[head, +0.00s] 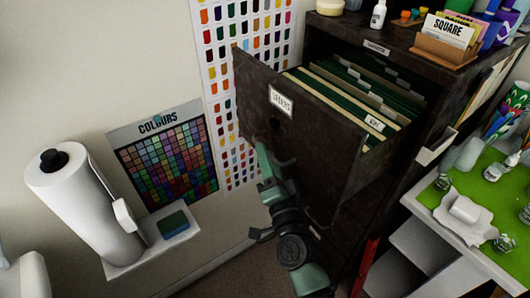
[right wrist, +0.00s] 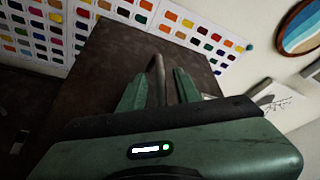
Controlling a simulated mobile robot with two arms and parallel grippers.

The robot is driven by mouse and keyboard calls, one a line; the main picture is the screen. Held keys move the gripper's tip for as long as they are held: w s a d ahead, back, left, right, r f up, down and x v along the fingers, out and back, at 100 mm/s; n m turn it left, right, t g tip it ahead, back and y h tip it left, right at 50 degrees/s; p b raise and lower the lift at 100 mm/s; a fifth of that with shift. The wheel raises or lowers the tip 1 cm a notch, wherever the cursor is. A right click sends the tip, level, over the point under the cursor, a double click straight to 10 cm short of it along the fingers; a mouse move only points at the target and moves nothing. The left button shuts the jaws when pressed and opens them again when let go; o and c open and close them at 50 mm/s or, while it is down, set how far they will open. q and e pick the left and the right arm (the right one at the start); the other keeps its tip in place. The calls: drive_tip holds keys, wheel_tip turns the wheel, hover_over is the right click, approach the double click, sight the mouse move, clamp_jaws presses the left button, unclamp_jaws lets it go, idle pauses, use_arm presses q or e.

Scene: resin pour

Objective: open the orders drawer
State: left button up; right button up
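The orders drawer (head: 335,125) is the dark brown top drawer of the cabinet (head: 460,85). It is pulled well out, and green and cream folders (head: 355,95) show inside. A white label (head: 281,101) is on its front; its lettering is hard to read. My right gripper (head: 270,160) is at the drawer front, below the label. In the right wrist view its two fingers (right wrist: 160,92) stand apart on either side of the drawer's bar handle (right wrist: 158,70). A gap shows between the handle and the right finger. My left gripper is not in view.
A paper towel roll (head: 85,205) and a sponge (head: 173,224) sit on a wall shelf at left. A green-topped table (head: 470,185) with small items stands at right. Bottles and a card holder (head: 445,48) stand on the cabinet. Floor shows below the drawer.

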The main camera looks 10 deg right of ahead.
drive_tip(key=b+v, duration=0.1)
drive_tip(key=v, duration=0.5)
idle(0.3)
drive_tip(key=s+a+f+n+g+y, duration=0.1)
drive_tip(key=s+f+n+g, duration=0.2)
drive_tip(key=f, duration=0.9)
drive_tip(key=s+a+f+n+g, duration=0.1)
drive_tip(key=s+f+n+g, duration=0.15)
drive_tip(key=f, duration=1.05)
drive_tip(key=s+f+n+g+y, duration=0.1)
drive_tip(key=s+f+n+g, duration=0.25)
drive_tip(key=f, duration=0.85)
drive_tip(key=s+d+f+n+g, duration=0.1)
drive_tip(key=s+d+f+g, duration=0.15)
drive_tip(key=s+f, duration=0.4)
drive_tip(key=s+d+f+n+g, duration=0.1)
drive_tip(key=s+f+g, duration=0.2)
drive_tip(key=s+f, duration=0.35)
drive_tip(key=s+d+f+n+g+h, duration=0.1)
drive_tip(key=s+d+f+g, duration=0.1)
drive_tip(key=s+d+f, duration=0.3)
drive_tip(key=s+d+f+n+g+h, duration=0.1)
drive_tip(key=s+d+f, duration=0.4)
drive_tip(key=s, duration=0.8)
drive_tip(key=shift+s+f+n+g+h, duration=0.3)
drive_tip(key=shift+s+f+g+h, duration=0.15)
drive_tip(key=shift+g, duration=0.5)
drive_tip(key=shift+a+r, duration=0.1)
